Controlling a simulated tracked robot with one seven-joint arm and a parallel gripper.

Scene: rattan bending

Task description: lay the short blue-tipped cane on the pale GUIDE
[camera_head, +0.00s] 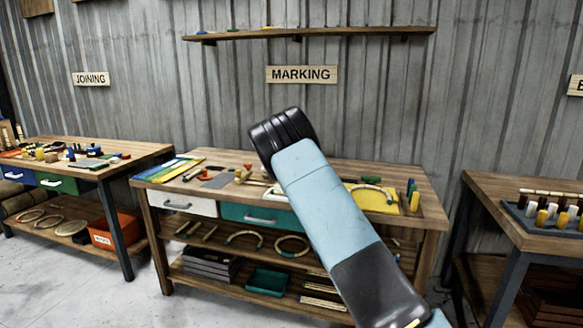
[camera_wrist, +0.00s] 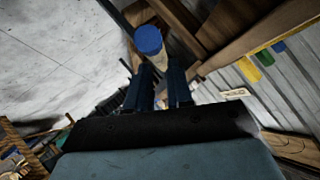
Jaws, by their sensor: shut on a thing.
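My gripper (camera_wrist: 161,82) shows in the wrist view with its two dark fingers shut on a cane (camera_wrist: 149,41). The cane's blue tip points toward the camera, with a short pale length behind it; the rest is hidden by the fingers. The cane is held in the air. In the head view my arm crosses the marking bench, and the gripper and cane cannot be made out. I cannot pick out the pale guide for sure in either view.
The marking bench (camera_head: 222,156) stands in the middle, with small tools and a yellow board (camera_head: 383,203) on top. The joining bench (camera_head: 135,152) is at left. Another bench (camera_head: 490,181) at right bears a dark tray (camera_head: 525,222). A wall shelf (camera_head: 350,32) hangs above. Floor is clear at front left.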

